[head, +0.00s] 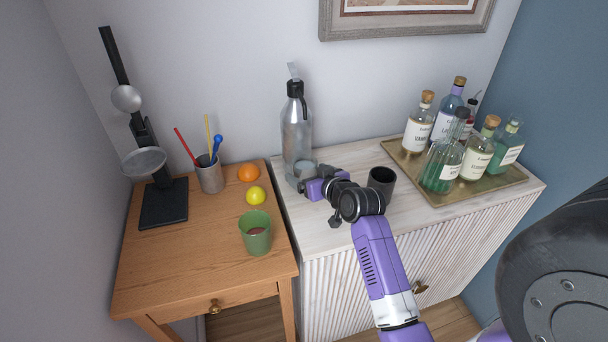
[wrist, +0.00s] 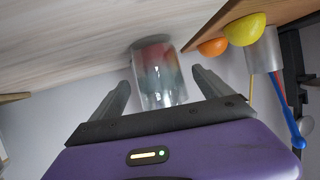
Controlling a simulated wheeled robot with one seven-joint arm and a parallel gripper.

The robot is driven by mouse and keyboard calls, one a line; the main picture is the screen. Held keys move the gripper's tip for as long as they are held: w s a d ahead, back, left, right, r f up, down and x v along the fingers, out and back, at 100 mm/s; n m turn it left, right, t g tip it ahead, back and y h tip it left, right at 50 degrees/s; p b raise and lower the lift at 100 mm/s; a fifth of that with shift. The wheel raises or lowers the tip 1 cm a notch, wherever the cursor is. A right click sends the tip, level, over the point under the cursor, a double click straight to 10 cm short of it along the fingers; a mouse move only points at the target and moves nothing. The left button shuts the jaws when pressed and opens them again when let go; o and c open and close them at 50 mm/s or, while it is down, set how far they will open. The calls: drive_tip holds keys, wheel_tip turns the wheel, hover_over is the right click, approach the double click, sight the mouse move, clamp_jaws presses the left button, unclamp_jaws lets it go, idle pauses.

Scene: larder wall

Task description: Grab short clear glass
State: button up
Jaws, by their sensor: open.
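The short clear glass (wrist: 158,72) stands on the pale cabinet top, in line with the gap between my fingers in the wrist view. In the head view the glass (head: 305,169) is small, close in front of the metal bottle and partly hidden by my gripper. My gripper (head: 298,182) is low over the cabinet's left part. In the wrist view my gripper (wrist: 161,80) is open, with one finger on each side of the glass and visible gaps; nothing is held.
The tall metal soda bottle (head: 297,128) stands right behind the glass. A dark cup (head: 381,182) stands to the right, near my wrist. A brass tray (head: 460,188) holds several bottles farther right. The wooden table (head: 170,262) at left bears fruit and a green cup (head: 256,235).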

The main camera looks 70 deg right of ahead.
drive_tip(key=shift+x, duration=1.35)
clamp_jaws()
drive_tip(key=shift+r, duration=0.2)
drive_tip(key=shift+s+a+r, duration=0.15)
drive_tip(key=shift+a+r, duration=0.05)
drive_tip(key=shift+r, duration=0.1)
drive_tip(key=shift+r+b, duration=0.4)
drive_tip(key=shift+r, duration=2.55)
drive_tip(key=s+a, duration=1.2)
drive_tip(key=a, duration=0.2)
drive_tip(key=shift+s+a, duration=0.25)
drive_tip(key=shift+a, duration=0.1)
